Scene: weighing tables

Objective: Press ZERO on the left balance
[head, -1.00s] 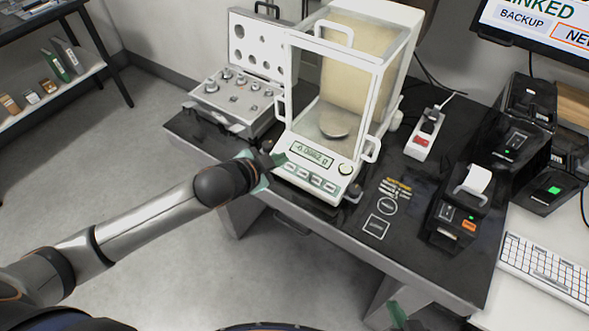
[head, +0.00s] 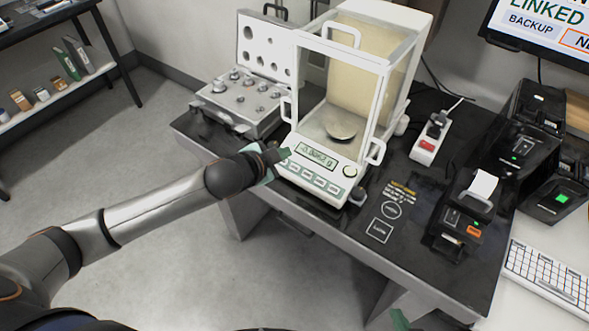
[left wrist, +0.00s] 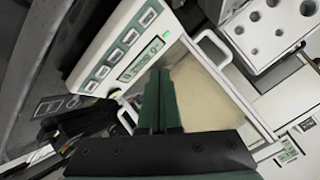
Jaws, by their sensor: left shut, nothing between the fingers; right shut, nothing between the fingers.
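The left balance (head: 352,172) is a white unit with a glass draft shield and a round pan (head: 339,125) inside. Its display (head: 317,157) shows a small negative reading in grams. A row of several green-marked keys (head: 314,178) runs below it; the key labels are too small to read. My left gripper (head: 284,155) is shut and empty at the left front corner of the balance, beside the display and key row. In the left wrist view its green fingers (left wrist: 160,100) are together, with the keys (left wrist: 115,57) to their left. My right gripper (head: 400,319) barely shows at the bottom edge, shut.
An open weight case (head: 215,118) stands left of the balance, close to my left gripper. A power strip (head: 431,140), a small printer (head: 462,220) and dark devices are to the right.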

